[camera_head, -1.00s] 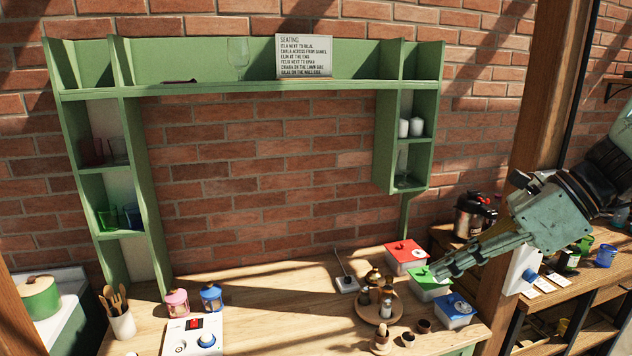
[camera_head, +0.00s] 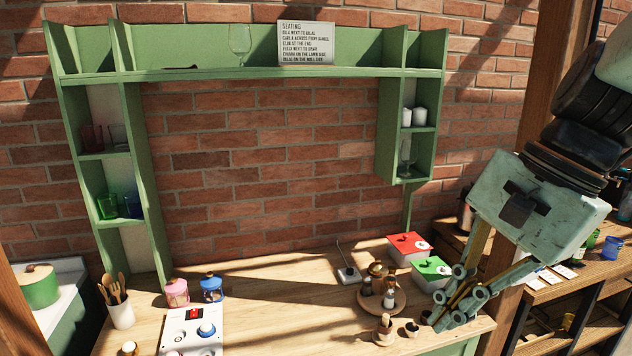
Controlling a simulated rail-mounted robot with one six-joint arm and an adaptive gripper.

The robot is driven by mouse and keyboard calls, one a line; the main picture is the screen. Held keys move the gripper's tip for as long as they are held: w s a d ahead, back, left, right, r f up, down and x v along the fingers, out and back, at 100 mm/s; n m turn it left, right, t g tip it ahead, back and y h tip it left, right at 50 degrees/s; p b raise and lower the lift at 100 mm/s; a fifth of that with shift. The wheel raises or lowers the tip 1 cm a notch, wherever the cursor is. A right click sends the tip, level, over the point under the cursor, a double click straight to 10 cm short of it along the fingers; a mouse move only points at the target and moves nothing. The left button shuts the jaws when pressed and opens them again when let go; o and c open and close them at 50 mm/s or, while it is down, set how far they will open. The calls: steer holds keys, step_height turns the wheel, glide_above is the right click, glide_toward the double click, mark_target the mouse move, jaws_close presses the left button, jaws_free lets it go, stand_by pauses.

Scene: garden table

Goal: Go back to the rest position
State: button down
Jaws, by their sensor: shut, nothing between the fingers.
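My gripper (camera_head: 452,312) is at the right of the view, pointing down over the right end of the wooden table (camera_head: 285,300). Its fingers are shut with nothing between them. It hides the spot where a blue-lidded box stood a second ago. A green-lidded box (camera_head: 431,270) and a red-lidded box (camera_head: 408,247) stand just to the left of and behind the fingers. I cannot tell whether the fingertips touch the table or anything near them.
A round wooden tray (camera_head: 372,307) with small bottles and some small cups sits left of the gripper. A green shelf (camera_head: 160,200) frames the back wall. A wooden post (camera_head: 540,110) and a side shelf with mugs stand at right. The table's middle is mostly clear.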

steer(key=s+d+f+n+t+h+b, duration=0.1)
steer(key=s+n+h+b, duration=0.1)
steer(key=s+n, duration=0.4)
steer(key=s+d+f+n+t+h+b, duration=0.1)
steer(key=s+n+h, duration=0.1)
steer(key=s+n, duration=0.4)
steer(key=shift+d+t+b, duration=0.35)
steer(key=shift+t+b, duration=0.05)
steer(key=shift+s, duration=0.1)
